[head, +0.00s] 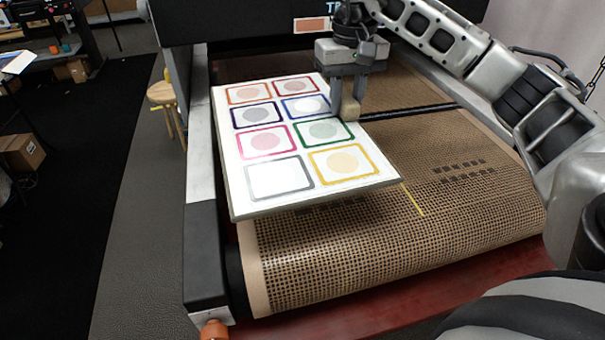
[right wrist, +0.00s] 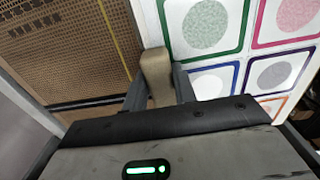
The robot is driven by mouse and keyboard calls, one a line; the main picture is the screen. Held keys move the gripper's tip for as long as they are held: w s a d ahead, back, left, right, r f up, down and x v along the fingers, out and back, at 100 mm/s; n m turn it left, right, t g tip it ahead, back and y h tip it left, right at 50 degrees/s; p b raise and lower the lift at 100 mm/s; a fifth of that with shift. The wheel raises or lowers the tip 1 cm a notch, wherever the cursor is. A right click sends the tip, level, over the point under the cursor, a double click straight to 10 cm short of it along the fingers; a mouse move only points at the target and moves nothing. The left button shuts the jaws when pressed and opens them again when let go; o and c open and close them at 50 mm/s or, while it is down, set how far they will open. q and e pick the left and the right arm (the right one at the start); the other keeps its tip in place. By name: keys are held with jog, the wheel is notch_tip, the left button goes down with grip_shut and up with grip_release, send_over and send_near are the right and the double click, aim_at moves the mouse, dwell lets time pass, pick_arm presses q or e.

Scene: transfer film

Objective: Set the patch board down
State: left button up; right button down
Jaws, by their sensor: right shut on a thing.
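The patch board (head: 291,155) is a white slab with two columns of coloured square frames, most with a tinted disc inside. It lies over the left part of the brown mesh belt (head: 470,190), and its left edge overlaps the side rail in the picture. A dark shadow shows under its front edge; I cannot tell whether it touches the belt. My right gripper (head: 350,98) is shut on the tan grip block (right wrist: 157,76) at the board's right edge. The board also fills the upper right of the right wrist view (right wrist: 247,50). My left gripper is out of view.
The belt's right half is bare, with small dark marks and a yellow line (head: 412,198). A pale side rail (head: 200,150) borders the belt at left. The dark machine housing (head: 250,22) stands behind. A wooden stool (head: 162,94) stands on the floor at left.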

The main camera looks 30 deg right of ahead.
jog(key=d+f, duration=0.1)
jog(key=f, duration=0.5)
jog(key=d+f, duration=0.1)
jog(key=f, duration=0.2)
jog(key=shift+d+f, duration=0.15)
jog(key=shift+d, duration=0.15)
jog(key=shift+f, duration=0.15)
jog(key=c, duration=1.2)
grip_release()
jog(key=shift+o, duration=0.4)
notch_tip(320, 180, up, 12)
